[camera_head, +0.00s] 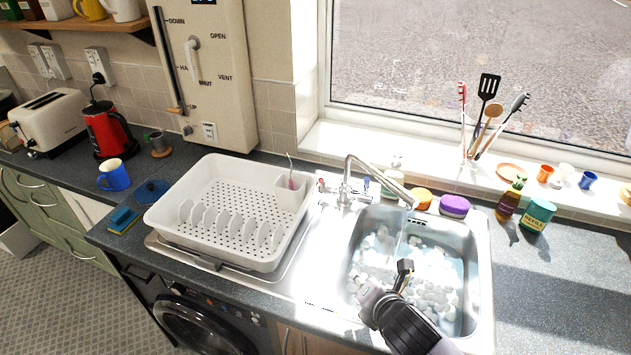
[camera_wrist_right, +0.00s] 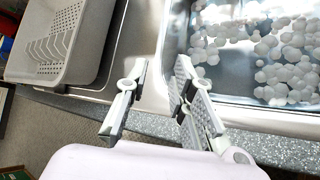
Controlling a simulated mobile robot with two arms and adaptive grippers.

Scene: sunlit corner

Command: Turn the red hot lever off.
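The chrome tap (camera_head: 346,186) stands behind the sink, its spout reaching right over the basin. A small red-marked lever (camera_head: 321,186) is at the tap's left side, and a blue-marked one (camera_head: 367,186) is at its right. The red lever's exact angle is too small to tell. A faint pale streak below the spout looks like running water. My right gripper (camera_head: 385,284) is over the front of the sink, well short of the tap. In the right wrist view the right gripper (camera_wrist_right: 163,68) has its fingers apart with nothing between them. My left gripper is out of view.
The sink (camera_head: 482,270) holds foamy water. A white dish rack (camera_head: 215,257) stands left of it on the drainer. Orange and purple sponges (camera_head: 454,205), a bottle (camera_head: 510,200) and a teal tin (camera_head: 537,215) stand behind and to the right.

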